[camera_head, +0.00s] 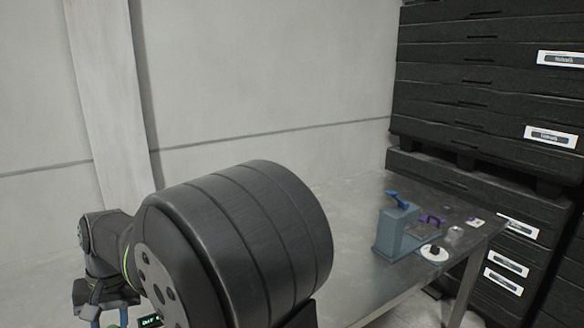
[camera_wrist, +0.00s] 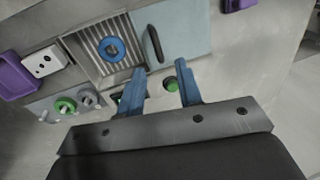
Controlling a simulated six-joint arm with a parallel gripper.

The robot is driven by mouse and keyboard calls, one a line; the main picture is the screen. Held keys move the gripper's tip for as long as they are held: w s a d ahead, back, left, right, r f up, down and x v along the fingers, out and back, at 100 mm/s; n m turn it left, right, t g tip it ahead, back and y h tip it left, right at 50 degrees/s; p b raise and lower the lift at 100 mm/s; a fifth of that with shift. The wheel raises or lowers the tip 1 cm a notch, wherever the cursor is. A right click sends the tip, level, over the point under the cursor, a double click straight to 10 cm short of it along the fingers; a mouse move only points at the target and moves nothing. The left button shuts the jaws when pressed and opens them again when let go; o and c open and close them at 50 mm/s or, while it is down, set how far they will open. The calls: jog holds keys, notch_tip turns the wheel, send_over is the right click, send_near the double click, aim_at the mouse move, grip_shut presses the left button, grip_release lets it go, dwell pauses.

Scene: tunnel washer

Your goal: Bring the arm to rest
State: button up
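In the wrist view my gripper (camera_wrist: 160,85) has its two blue fingers spread apart. No object is gripped between them. A small green round piece (camera_wrist: 172,84) shows in the gap, nearer the right finger; whether it touches that finger is unclear. In the head view my arm crosses the lower left, its large black joint filling the foreground. The gripper (camera_head: 106,316) hangs at the bottom left, cut off by the picture edge, with the blue fingers apart.
The wrist view shows a light blue panel (camera_wrist: 180,32), a ribbed plate with a blue disc (camera_wrist: 112,49), a purple frame (camera_wrist: 16,78) and a green knob (camera_wrist: 65,105). In the head view a metal table (camera_head: 345,215) carries a blue-grey machine (camera_head: 393,232); black crates (camera_head: 480,85) stand behind.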

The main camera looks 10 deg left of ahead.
jog(key=f, duration=0.4)
jog(key=s+a+f, duration=0.1)
jog(key=f, duration=0.1)
jog(key=shift+f, duration=0.4)
jog(key=shift+w+d, duration=0.1)
jog(key=shift+r, duration=0.1)
notch_tip(320, 180, up, 17)
jog(key=w+d, duration=0.2)
jog(key=f, duration=0.5)
jog(key=s+a+f, duration=0.1)
jog(key=f, duration=0.5)
jog(key=s+a+f, duration=0.1)
jog(key=f, duration=0.5)
jog(key=w+d, duration=0.9)
notch_tip(320, 180, up, 17)
jog(key=w+d+n, duration=0.1)
jog(key=w, duration=0.1)
jog(key=shift+d+f+n, duration=0.15)
jog(key=shift+d+n, duration=0.25)
jog(key=shift+s, duration=0.1)
